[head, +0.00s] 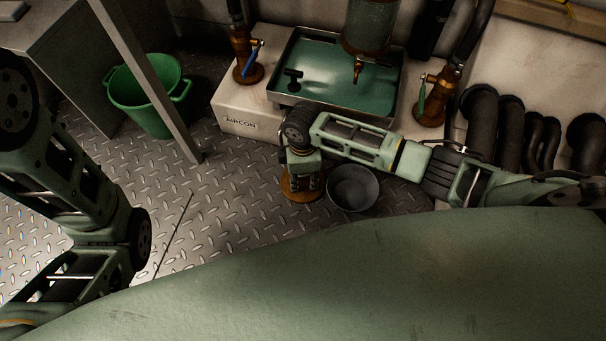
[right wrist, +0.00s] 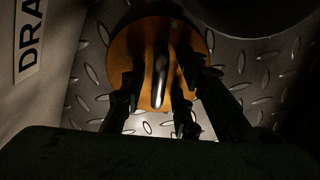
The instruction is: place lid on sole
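An orange-brown disc (head: 292,194), possibly the lid, shows low at the diamond-plate floor. My right gripper (head: 303,184) points down over it and hides much of it. In the right wrist view the disc (right wrist: 150,45) has a bright upright bar (right wrist: 160,80) across its middle. My right gripper's dark fingers (right wrist: 160,97) stand on both sides of the bar, with gaps visible, so it looks open. A round dark grey vessel (head: 353,188) with an open top stands just right of the disc. I cannot tell what the sole is. My left gripper is out of view.
A pale box marked AIRCON (head: 240,122) and a metal tray (head: 338,110) with teal liquid stand behind. Brass valves (head: 429,105) flank the tray. A green bucket (head: 150,95) and grey post (head: 150,80) stand left. The left middle floor is free.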

